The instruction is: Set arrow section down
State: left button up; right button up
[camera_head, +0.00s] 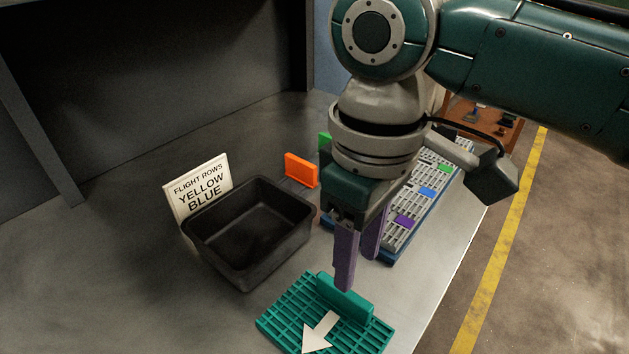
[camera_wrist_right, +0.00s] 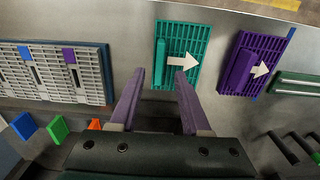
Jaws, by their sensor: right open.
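A teal grid section (camera_head: 283,318) with a white arrow (camera_head: 321,333) and a raised teal bar (camera_head: 345,297) lies flat on the grey table, near its right edge. It also shows in the right wrist view (camera_wrist_right: 187,38), its arrow pointing right. My right gripper (camera_head: 358,272) has purple fingers pointing down at the raised bar. In the wrist view its fingertips (camera_wrist_right: 159,72) are spread apart, with nothing between them but the view of the section's lower left part. I cannot tell whether a finger touches the bar. My left gripper is not in view.
A black bin (camera_head: 204,255) and a sign (camera_head: 197,185) reading "FLIGHT ROWS YELLOW BLUE" stand left. An orange tab (camera_head: 301,170) stands behind. Grey grid panels (camera_head: 398,238) with coloured blocks lie along the right side. The wrist view shows a purple arrow section (camera_wrist_right: 265,47) beside the teal one.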

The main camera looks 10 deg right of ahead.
jog(key=s+a+m+t+y, duration=0.1)
jog(key=s+a+t+y, duration=0.2)
jog(key=s, duration=0.5)
jog(key=s+d+m+h, duration=0.2)
jog(key=s+d+m, duration=0.2)
jog(key=s+d, duration=0.4)
jog(key=d, duration=0.3)
jog(key=shift+s+r+m+t+h, duration=0.2)
jog(key=shift+r+m+t+h, duration=0.1)
jog(key=shift+h, duration=0.1)
dwell(0.5)
